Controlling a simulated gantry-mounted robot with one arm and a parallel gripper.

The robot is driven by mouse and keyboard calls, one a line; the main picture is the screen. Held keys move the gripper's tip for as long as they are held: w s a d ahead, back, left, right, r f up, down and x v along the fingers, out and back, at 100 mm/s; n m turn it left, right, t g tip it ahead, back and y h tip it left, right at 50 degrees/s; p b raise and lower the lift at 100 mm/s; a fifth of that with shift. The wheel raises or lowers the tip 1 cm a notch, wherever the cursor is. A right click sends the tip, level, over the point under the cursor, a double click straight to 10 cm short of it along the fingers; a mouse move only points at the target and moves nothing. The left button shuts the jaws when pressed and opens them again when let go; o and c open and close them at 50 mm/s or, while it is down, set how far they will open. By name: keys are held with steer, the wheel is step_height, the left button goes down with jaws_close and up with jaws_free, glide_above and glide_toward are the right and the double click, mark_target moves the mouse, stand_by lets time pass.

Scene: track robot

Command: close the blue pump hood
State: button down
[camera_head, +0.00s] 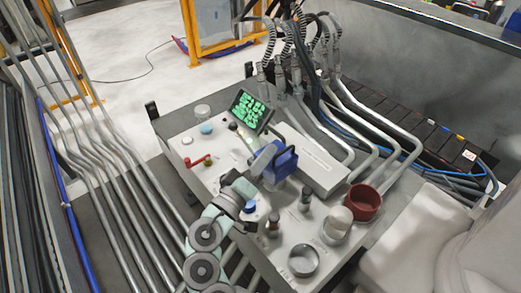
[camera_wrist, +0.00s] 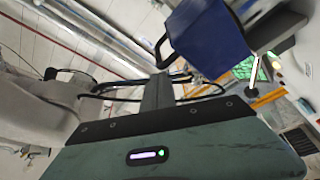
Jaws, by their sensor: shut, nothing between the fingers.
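The blue pump hood (camera_head: 283,165) stands up near the middle of the grey console, beside a long grey housing. It looks raised and tilted, but I cannot tell its exact angle. In the wrist view the hood (camera_wrist: 212,40) fills the top right of centre, with a dark loop-like edge on its left. My gripper (camera_head: 250,182) comes from the lower left and is just left of the hood, close to it. In the wrist view my gripper (camera_wrist: 158,88) is shut and empty, below and left of the hood. I cannot tell whether it touches the hood.
The console holds a green-lit screen (camera_head: 250,111), a red lever (camera_head: 197,161), a blue knob (camera_head: 249,207), a dark red cup (camera_head: 364,202), a white dome (camera_head: 338,222) and a dark ring (camera_head: 303,261). Pipes and hoses rise behind. Metal pipes (camera_head: 100,160) run along the left.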

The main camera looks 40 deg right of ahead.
steer(key=shift+s+f, duration=0.2)
steer(key=shift+s, duration=0.05)
steer(key=shift+d, duration=0.1)
stand_by(0.3)
